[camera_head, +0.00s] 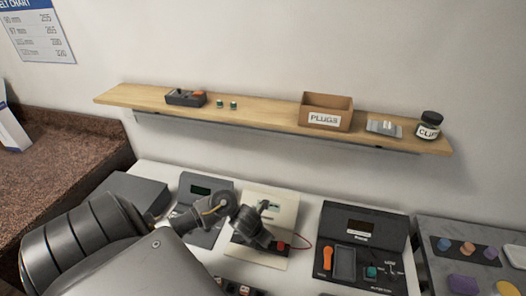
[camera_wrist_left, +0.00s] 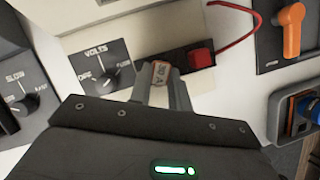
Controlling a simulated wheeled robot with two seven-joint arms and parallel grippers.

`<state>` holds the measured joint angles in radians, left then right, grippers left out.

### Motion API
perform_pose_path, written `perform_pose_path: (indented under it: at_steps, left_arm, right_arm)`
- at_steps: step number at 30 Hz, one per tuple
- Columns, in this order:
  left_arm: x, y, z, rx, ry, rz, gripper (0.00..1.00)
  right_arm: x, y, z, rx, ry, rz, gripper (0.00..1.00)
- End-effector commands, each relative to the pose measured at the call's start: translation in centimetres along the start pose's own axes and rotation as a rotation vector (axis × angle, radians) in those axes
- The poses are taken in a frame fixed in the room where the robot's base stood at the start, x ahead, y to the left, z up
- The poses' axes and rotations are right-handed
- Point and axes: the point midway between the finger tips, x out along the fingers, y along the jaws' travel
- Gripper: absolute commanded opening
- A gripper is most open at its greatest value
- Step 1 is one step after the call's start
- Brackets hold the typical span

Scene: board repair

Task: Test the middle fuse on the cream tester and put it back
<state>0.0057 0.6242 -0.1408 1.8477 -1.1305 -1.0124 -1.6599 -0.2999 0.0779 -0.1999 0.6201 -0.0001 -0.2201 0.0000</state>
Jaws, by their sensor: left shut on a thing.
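The cream tester (camera_head: 287,212) stands in the middle of the white worktop, with a black base part, a red block (camera_head: 281,246) and a red wire. In the left wrist view the tester (camera_wrist_left: 130,17) shows a "VOLTS" knob (camera_wrist_left: 109,79) and the red block (camera_wrist_left: 201,55). My left gripper (camera_wrist_left: 162,85) is shut on a small brown fuse (camera_wrist_left: 161,71) with a pale marked label. The fuse is at the black strip left of the red block; I cannot tell whether it is seated or just above. In the head view my arm hides the fuse. My right gripper is out of view.
Several small parts (camera_head: 231,286) show at the bottom edge, partly hidden by my arm. A dark panel with an orange lever (camera_head: 327,258) stands to the right, another dark device (camera_head: 203,188) to the left. A shelf (camera_head: 262,118) runs along the wall behind.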

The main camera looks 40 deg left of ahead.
Motion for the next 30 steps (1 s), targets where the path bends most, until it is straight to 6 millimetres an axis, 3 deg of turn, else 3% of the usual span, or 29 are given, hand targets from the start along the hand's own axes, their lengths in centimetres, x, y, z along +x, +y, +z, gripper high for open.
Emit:
perform_pose_path:
  at_steps: [30]
  left_arm:
    - [0.82, 0.03, -0.31, 0.000, -0.001, 0.000, 0.00]
  right_arm:
    - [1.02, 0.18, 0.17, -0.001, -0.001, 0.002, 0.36]
